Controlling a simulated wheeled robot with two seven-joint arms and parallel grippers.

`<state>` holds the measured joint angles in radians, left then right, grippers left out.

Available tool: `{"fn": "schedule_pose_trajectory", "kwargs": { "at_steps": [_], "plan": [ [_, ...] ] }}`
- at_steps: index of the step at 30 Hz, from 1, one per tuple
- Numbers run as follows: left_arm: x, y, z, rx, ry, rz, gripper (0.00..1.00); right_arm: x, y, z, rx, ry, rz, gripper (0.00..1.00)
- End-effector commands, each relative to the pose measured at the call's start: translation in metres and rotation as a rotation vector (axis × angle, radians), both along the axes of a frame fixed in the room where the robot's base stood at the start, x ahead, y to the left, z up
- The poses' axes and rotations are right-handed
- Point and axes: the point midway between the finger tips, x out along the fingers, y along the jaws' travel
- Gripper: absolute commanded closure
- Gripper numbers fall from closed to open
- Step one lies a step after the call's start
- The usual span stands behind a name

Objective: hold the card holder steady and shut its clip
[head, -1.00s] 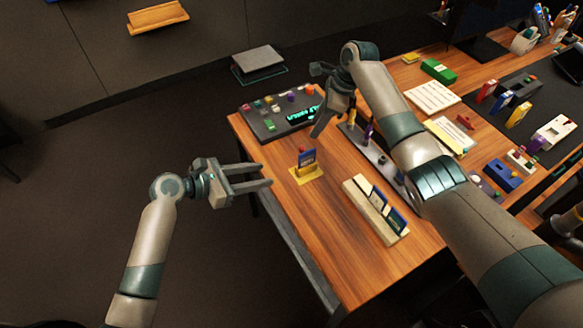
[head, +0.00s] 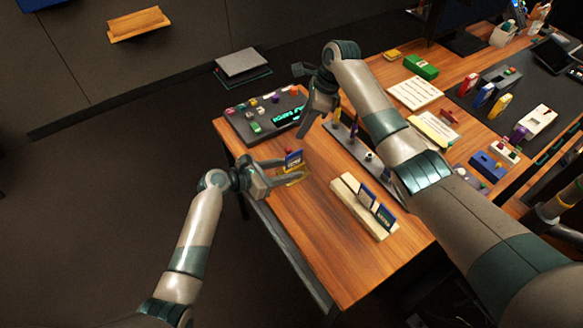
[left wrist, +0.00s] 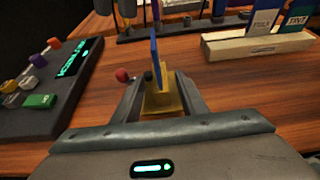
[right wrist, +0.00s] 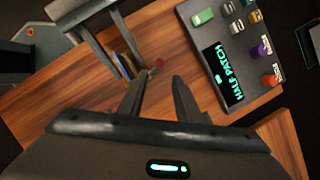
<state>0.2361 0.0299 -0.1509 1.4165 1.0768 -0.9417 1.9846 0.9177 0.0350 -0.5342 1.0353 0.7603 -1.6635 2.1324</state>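The card holder (head: 293,168) has a yellow base with a blue card upright in it and a red knob beside the card. It stands on the wooden table near the left edge. My left gripper (head: 289,171) is open, with its fingers on either side of the holder. In the left wrist view the yellow holder (left wrist: 160,101) is between the fingers; contact is unclear. The red knob (left wrist: 122,75) sticks out left of the card. My right gripper (head: 313,117) is open and empty above the table, and the holder (right wrist: 124,65) is ahead of its fingers in its view.
A dark panel with coloured knobs and a green display (head: 262,114) lies behind the holder. A pale wooden rack with blue cards (head: 375,229) is to the right. A grey strip with pegs (head: 370,157) lies beyond it. The table's front area is clear.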

Motion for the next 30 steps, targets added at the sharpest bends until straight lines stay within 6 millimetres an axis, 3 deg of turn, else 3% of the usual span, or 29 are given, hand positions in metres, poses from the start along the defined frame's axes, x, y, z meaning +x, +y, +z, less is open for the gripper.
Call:
{"fn": "schedule_pose_trajectory", "kwargs": {
  "at_steps": [6, 16, 21, 23, 27, 30],
  "plan": [
    [0.0073, -0.0113, -0.0050, -0.001, -0.001, 0.000, 0.61, 0.0000, 0.0000, 0.0000, 0.000, 0.000, 0.000, 0.69],
    [0.0078, -0.0124, -0.0060, 0.000, 0.000, 0.000, 0.61, 0.0000, 0.0000, 0.0000, 0.000, 0.000, 0.000, 0.69],
    [0.0077, -0.0123, -0.0060, 0.000, 0.000, 0.000, 1.00, 0.0000, 0.0000, 0.0000, 0.000, 0.000, 0.000, 0.69],
    [0.0077, -0.0122, -0.0060, 0.000, 0.000, 0.000, 1.00, 0.0000, 0.0000, 0.0000, 0.000, 0.000, 0.000, 0.69],
    [0.0077, -0.0122, -0.0061, 0.000, 0.000, 0.000, 1.00, 0.0000, -0.0003, -0.0001, 0.001, -0.002, 0.005, 1.00],
    [0.0077, -0.0120, -0.0060, 0.000, 0.000, 0.000, 1.00, 0.0000, -0.0012, -0.0007, 0.003, -0.011, 0.024, 1.00]
  ]
}}
